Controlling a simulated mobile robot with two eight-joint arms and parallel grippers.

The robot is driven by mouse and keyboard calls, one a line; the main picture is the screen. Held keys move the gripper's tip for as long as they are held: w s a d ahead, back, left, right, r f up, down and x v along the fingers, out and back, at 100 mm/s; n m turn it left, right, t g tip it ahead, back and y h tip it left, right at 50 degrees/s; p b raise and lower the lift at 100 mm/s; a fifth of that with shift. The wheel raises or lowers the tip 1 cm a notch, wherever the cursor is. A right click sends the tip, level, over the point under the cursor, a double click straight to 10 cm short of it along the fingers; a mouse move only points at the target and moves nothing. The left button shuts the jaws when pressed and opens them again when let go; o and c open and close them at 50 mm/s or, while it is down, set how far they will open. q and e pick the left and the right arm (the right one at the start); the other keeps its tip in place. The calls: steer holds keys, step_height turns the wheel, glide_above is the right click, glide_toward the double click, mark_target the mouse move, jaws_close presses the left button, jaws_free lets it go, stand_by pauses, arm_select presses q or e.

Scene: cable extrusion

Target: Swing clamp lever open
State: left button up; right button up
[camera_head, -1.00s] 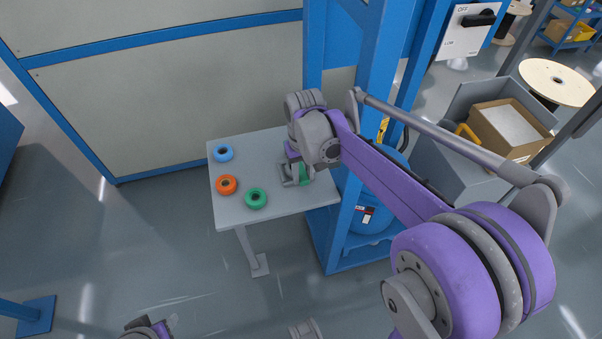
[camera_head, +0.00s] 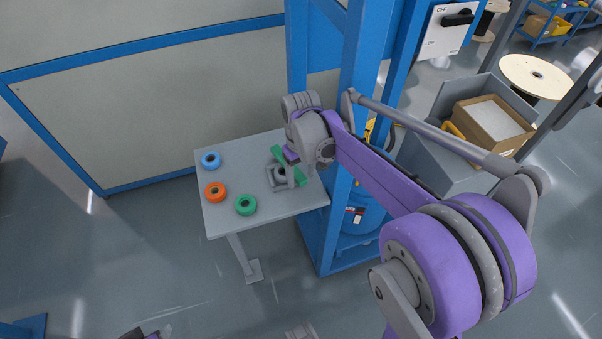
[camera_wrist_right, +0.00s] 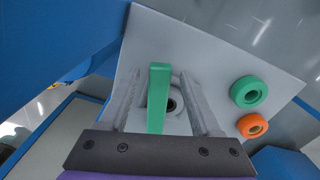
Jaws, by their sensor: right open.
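The clamp lever is a green bar (camera_head: 290,167) on a grey clamp base (camera_head: 279,184) at the right part of the small table. In the right wrist view the lever (camera_wrist_right: 159,98) stands lengthwise between my two fingers, beside a dark round hole in the base (camera_wrist_right: 178,101). My right gripper (camera_wrist_right: 163,88) is open, with one finger on each side of the lever. I cannot tell whether either finger touches it. In the head view my right wrist partly covers the clamp.
The grey table (camera_head: 225,218) also holds a blue ring (camera_head: 210,160), an orange ring (camera_head: 215,192) and a green ring (camera_head: 245,204). A blue steel frame (camera_head: 365,75) stands close on the table's right. Open floor lies in front and left.

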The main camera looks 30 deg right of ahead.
step_height(320, 180, up, 11)
steer(key=p, duration=0.1)
stand_by(0.4)
